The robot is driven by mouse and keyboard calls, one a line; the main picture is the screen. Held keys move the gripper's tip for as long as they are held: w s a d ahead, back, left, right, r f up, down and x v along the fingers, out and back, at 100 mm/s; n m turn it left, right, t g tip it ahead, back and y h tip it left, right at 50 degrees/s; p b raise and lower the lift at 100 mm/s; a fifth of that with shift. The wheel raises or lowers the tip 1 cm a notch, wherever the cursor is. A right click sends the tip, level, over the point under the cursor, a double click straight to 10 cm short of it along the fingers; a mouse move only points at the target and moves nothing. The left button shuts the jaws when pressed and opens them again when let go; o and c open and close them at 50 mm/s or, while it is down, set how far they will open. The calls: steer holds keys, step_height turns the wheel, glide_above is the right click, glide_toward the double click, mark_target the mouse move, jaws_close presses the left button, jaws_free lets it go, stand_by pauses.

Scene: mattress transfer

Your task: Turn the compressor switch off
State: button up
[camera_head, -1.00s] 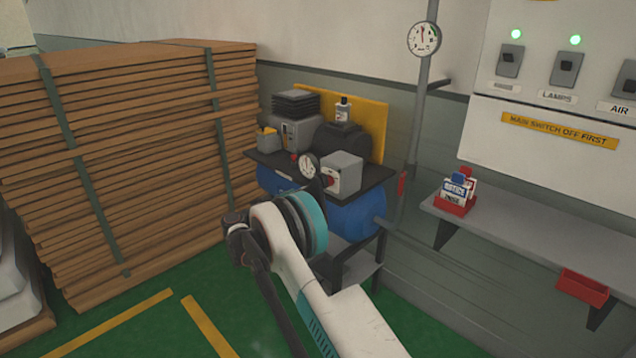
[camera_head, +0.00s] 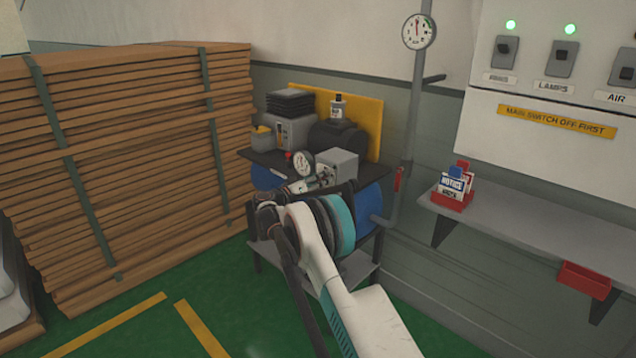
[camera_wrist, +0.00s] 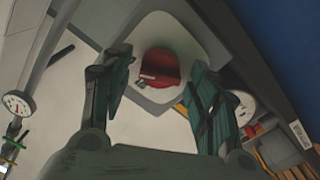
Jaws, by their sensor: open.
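The compressor has a blue tank (camera_head: 369,206) under a dark top, with a grey switch box (camera_head: 340,162) on it. In the wrist view, a round red knob (camera_wrist: 160,66) sits on a pale plate (camera_wrist: 195,45) on the box's face. A small pale mark shows on the knob. My gripper (camera_wrist: 158,58) is open, one finger on each side of the knob. I cannot tell whether either finger touches it. In the head view my gripper (camera_head: 306,184) is in front of the box and hides most of its front face, and my arm covers part of the tank.
A small gauge (camera_head: 302,163) stands close left of the box. Stacked wooden boards (camera_head: 130,160) fill the left. A pipe with a wall gauge (camera_head: 419,32) rises on the right. Beyond it are a shelf (camera_head: 500,222) and a switch panel (camera_head: 550,90) with two green lamps lit.

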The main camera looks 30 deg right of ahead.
steer(key=c, duration=1.1)
steer(key=shift+o, duration=0.2)
steer(key=shift+n, duration=0.3)
steer(key=n, duration=1.1)
steer(key=shift+w+f+p, duration=0.1)
steer(key=shift+f+p, duration=0.05)
steer(key=shift+p, duration=0.2)
steer(key=shift+n, duration=0.3)
steer(key=o, duration=1.1)
steer(key=shift+c, duration=0.2)
